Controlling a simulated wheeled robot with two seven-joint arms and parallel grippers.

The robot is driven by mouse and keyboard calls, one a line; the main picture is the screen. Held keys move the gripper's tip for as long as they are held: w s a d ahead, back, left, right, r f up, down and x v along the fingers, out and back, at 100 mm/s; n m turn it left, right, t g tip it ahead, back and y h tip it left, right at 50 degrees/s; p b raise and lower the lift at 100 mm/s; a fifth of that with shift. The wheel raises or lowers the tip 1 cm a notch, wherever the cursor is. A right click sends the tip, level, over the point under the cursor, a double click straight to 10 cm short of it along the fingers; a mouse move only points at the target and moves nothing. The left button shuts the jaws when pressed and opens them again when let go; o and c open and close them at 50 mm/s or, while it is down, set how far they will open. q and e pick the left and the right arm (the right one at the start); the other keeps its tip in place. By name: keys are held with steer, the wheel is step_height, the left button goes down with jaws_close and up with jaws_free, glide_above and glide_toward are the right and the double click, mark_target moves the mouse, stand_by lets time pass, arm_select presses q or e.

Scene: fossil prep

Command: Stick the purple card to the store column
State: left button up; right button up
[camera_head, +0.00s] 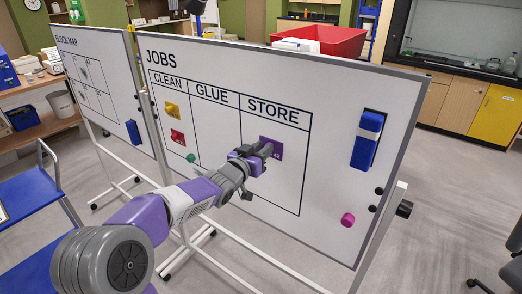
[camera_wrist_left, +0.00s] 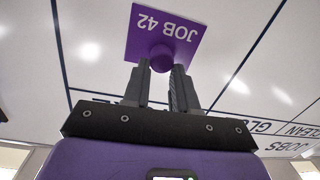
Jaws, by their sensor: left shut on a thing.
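The purple card (camera_head: 273,142) is at the JOBS whiteboard (camera_head: 341,99), inside the STORE column (camera_head: 290,187), below its heading. In the left wrist view the purple card (camera_wrist_left: 181,28) reads "JOB 42" upside down and has a round purple magnet (camera_wrist_left: 162,60) on its front. My left gripper (camera_head: 257,158) is shut on the magnet, which sits between its fingertips (camera_wrist_left: 162,72). The card looks close to or against the board; I cannot tell whether it touches. My right gripper is not in view.
A yellow card (camera_head: 172,110) and a red card (camera_head: 178,136) are in the CLEAN column, with a green magnet (camera_head: 191,158) below. A blue eraser (camera_head: 366,140) and a pink magnet (camera_head: 348,220) are at the board's right. A BLOCK MAP board (camera_head: 93,75) stands left.

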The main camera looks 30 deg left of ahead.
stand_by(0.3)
arm_select(q)
steer(key=o, duration=0.9)
steer(key=shift+c, duration=0.2)
steer(key=shift+s, duration=0.1)
steer(key=s, duration=0.6)
steer(key=shift+s+a+p, duration=0.25)
steer(key=shift+s+p, duration=0.05)
steer(key=shift+s, duration=0.1)
steer(key=shift+f, duration=0.1)
